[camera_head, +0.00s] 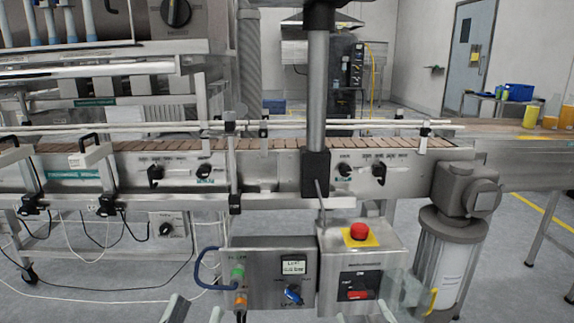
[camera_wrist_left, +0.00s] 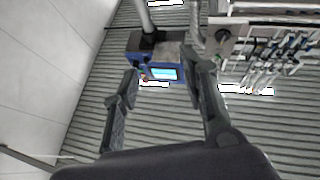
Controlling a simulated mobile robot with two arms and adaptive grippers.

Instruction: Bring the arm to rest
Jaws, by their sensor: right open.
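My left gripper (camera_head: 196,311) shows only as two pale fingertips at the bottom edge of the head view, below and left of the control box. In the left wrist view the left gripper (camera_wrist_left: 159,66) has its two dark fingers spread, with nothing held between them. A blue-framed box with a lit display (camera_wrist_left: 162,73) shows beyond the fingertips. My right gripper (camera_head: 387,311) shows only in part at the bottom edge of the head view, below the switch box; it is open. Most of both arms is out of view.
A conveyor (camera_head: 270,160) runs across the head view. In front hang a control box (camera_head: 262,276) and a switch box with a red emergency button (camera_head: 358,231). A motor (camera_head: 465,190) stands at the right. Cables lie on the floor at left. Yellow containers (camera_head: 531,116) stand at far right.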

